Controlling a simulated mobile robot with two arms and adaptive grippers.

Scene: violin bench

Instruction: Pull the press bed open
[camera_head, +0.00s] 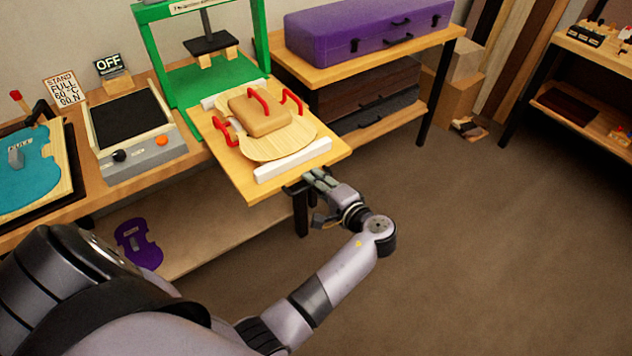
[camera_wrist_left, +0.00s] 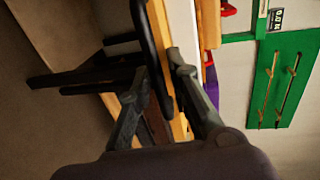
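The press bed (camera_head: 226,160) is a wooden board that sticks far out of the green press (camera_head: 142,40) over the bench's front edge. On it lie a pale violin-shaped plate (camera_head: 285,145), a tan block (camera_head: 262,117) and red clamps (camera_head: 292,101). A black handle (camera_head: 293,188) is at the bed's front edge; it also shows in the left wrist view (camera_wrist_left: 150,40). My left gripper (camera_head: 312,180) is at this handle, its fingers (camera_wrist_left: 160,68) closed around the bar. My right gripper is in neither view.
A purple case (camera_head: 370,32) lies on a shelf unit at the right. The floor (camera_head: 450,240) in front is clear.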

